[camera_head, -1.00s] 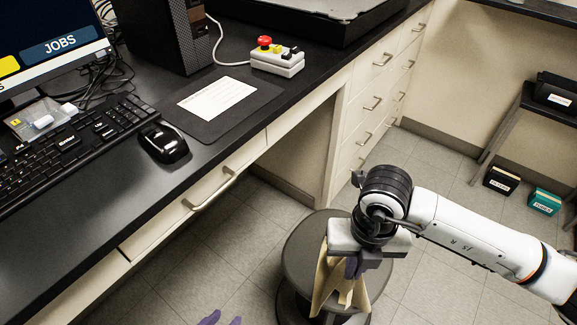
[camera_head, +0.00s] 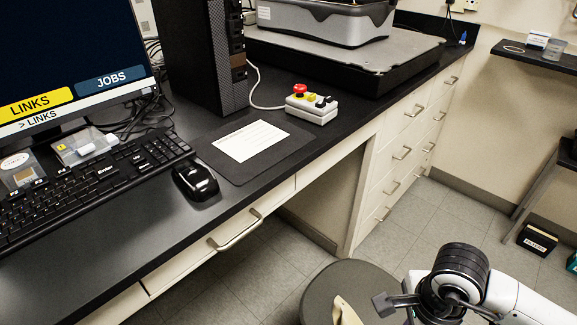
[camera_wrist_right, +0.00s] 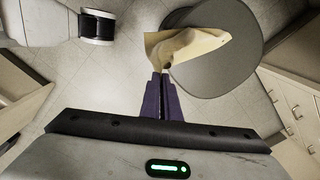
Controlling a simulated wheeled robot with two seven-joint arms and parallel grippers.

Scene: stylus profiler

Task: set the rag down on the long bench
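The beige rag (camera_wrist_right: 187,46) hangs at the fingertips of my right gripper (camera_wrist_right: 160,80). The purple fingers are close together on its gathered part. In the head view only a corner of the rag (camera_head: 345,312) shows at the bottom edge, in front of the round grey stool, and the right fingertips are cut off below. The long bench (camera_head: 75,268) has a black top and runs from the lower left to the back. My right gripper is to the right of its front edge, apart from it. My left gripper is out of view.
On the bench are a keyboard (camera_head: 95,175), mouse (camera_head: 195,181), paper sheet on a mat (camera_head: 250,141), red-button control box (camera_head: 312,103), monitor (camera_head: 70,60) and computer tower (camera_head: 200,50). Bare top lies before the keyboard. A stool (camera_head: 335,285) stands on the floor.

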